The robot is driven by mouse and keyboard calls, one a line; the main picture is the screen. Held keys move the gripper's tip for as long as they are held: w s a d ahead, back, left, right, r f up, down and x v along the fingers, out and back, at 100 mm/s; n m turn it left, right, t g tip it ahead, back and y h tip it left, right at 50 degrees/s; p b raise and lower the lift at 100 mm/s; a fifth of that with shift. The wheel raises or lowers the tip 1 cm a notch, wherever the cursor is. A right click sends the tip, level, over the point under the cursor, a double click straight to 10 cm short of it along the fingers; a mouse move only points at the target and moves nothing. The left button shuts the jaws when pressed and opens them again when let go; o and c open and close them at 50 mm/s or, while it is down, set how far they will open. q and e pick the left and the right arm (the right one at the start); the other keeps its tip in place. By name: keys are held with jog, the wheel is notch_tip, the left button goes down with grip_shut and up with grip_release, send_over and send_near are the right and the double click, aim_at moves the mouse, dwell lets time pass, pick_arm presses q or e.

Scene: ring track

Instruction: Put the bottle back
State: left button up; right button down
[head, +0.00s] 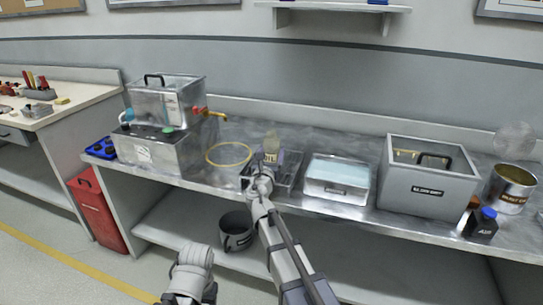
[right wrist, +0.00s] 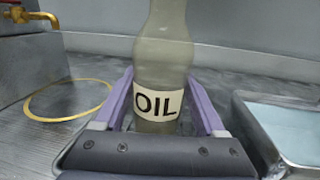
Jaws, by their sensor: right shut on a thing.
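The bottle (head: 271,142) is pale and translucent, with a white OIL label that shows in the right wrist view (right wrist: 160,104). It stands upright between the purple fingers of my right gripper (right wrist: 163,110), which is shut on it. In the head view my right gripper (head: 266,160) is at the grey metal tray (head: 290,180) on the bench. The bottle's base is hidden, so I cannot tell if it touches the tray. A yellow ring (head: 208,159) lies flat and empty on the bench left of the tray; it also shows in the right wrist view (right wrist: 27,105). My left gripper is not in view.
A clear tank on a metal box (head: 150,150) stands left of the ring. A bucket (head: 237,232) sits on the lower shelf.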

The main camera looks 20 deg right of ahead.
jog(key=shift+f, duration=0.15)
grip_release()
jog(key=shift+r, duration=0.3)
jog(key=b+v, duration=0.1)
jog(key=v, duration=1.1)
jog(key=shift+f, duration=0.2)
